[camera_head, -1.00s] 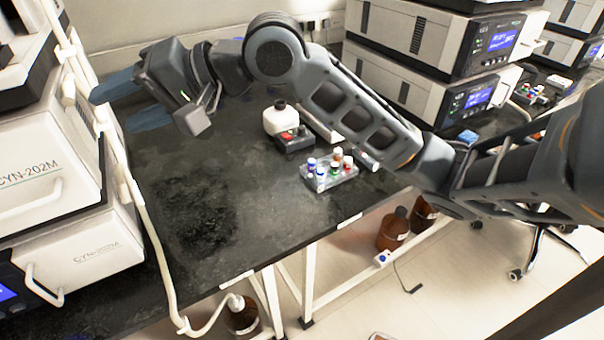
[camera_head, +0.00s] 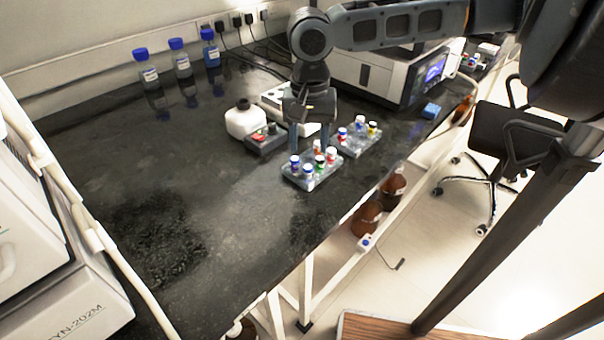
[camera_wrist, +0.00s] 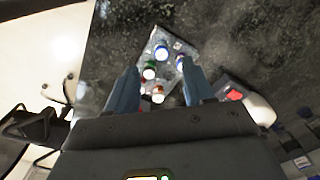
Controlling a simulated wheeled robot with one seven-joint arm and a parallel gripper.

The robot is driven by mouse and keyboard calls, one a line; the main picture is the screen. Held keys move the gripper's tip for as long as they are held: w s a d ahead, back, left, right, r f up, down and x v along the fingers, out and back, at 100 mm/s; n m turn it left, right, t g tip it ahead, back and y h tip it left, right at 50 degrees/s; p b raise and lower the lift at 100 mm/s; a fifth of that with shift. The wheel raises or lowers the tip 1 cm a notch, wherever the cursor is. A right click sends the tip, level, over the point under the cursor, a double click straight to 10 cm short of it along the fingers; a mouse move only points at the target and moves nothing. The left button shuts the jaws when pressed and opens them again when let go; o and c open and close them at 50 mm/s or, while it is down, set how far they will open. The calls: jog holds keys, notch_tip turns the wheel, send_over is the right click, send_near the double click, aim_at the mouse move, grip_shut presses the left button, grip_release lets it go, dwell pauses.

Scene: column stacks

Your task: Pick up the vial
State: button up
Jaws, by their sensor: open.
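Several small vials with coloured caps stand in a clear rack (camera_head: 307,181) near the bench's front edge; the pictures do not show which one the task means. A blue-capped vial (camera_head: 294,161), a green-capped vial (camera_head: 320,161) and a red-capped vial (camera_head: 331,154) are in it. My gripper (camera_head: 309,143) points down just over the back of this rack, open. In the wrist view, its blue fingers (camera_wrist: 158,92) are spread on either side of the rack's near end, with a red-and-white-topped vial (camera_wrist: 158,94) between them in the picture. No vial is clearly held.
A second vial rack (camera_head: 357,142) stands just behind and to the right. A white bottle (camera_head: 246,119) and a dark box with a red part (camera_head: 265,140) are to the left. Blue-capped bottles (camera_head: 181,60) stand at the back. The bench's left middle is clear.

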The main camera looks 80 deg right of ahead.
aim_at(308, 167)
jog(key=f, duration=0.7)
jog(key=shift+d, duration=0.35)
jog(key=shift+r, duration=0.1)
grip_shut()
